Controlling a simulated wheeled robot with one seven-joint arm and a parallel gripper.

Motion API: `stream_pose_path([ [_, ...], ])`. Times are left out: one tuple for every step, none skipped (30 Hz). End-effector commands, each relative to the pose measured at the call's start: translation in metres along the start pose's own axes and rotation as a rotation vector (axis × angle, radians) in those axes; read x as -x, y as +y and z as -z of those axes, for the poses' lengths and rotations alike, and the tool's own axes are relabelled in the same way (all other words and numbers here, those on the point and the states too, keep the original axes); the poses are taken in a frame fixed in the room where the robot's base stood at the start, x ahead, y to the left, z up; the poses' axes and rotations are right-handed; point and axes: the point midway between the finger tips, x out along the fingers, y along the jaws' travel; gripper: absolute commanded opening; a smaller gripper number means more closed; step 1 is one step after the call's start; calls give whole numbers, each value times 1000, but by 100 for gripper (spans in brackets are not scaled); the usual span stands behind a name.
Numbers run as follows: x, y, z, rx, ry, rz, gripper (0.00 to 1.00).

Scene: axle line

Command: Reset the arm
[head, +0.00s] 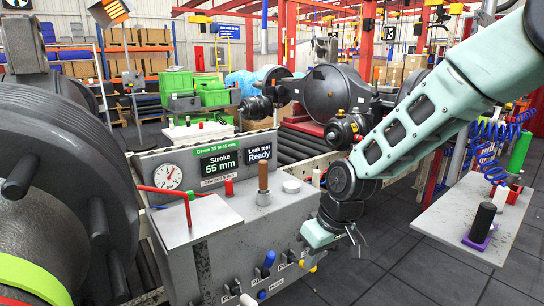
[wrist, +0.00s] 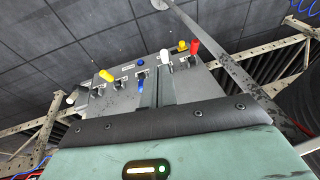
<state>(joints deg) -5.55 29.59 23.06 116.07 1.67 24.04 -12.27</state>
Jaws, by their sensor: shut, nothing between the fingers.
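My arm reaches in from the upper right of the head view and bends down at a dark joint. My gripper (head: 322,236) hangs at the front right corner of the grey test bench (head: 225,222), close to its lever row. I cannot tell if it touches the bench. Its fingers are shut with nothing between them. In the wrist view, the pale green hand and dark pad fill the bottom. Beyond them is the bench's panel with blue levers (wrist: 141,63), a white lever (wrist: 164,56), a yellow knob (wrist: 182,46) and a red knob (wrist: 194,46).
The bench carries a dial gauge (head: 168,176), a screen reading "Stroke 55 mm" (head: 220,162), a brown-handled plunger (head: 263,178) and a white cap (head: 291,186). A large axle part (head: 60,170) stands left. A side table (head: 455,222) stands right. Dark floor (head: 400,275) between is clear.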

Motion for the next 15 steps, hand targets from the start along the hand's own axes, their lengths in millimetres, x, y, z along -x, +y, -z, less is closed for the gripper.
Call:
stream_pose_path([
  [24,-24,-16,21,-23,-10,0],
  [34,-35,-27,26,-40,-14,0],
  [47,-49,-42,33,-59,-21,0],
  [56,-59,-54,37,-75,-27,0],
  [66,-68,-66,42,-89,-33,0],
  [77,-79,-83,46,-108,-42,0],
  [86,-87,-96,48,-121,-49,0],
  [93,-93,-108,50,-135,-57,0],
  [103,-101,-125,52,-149,-67,0],
  [109,-106,-137,54,-161,-74,0],
  [115,-110,-148,53,-170,-81,0],
  [121,-114,-162,53,-183,-89,0],
  [125,-117,-171,52,-190,-94,0],
  [129,-119,-179,51,-196,-100,0],
  [132,-121,-188,50,-204,-106,0],
])
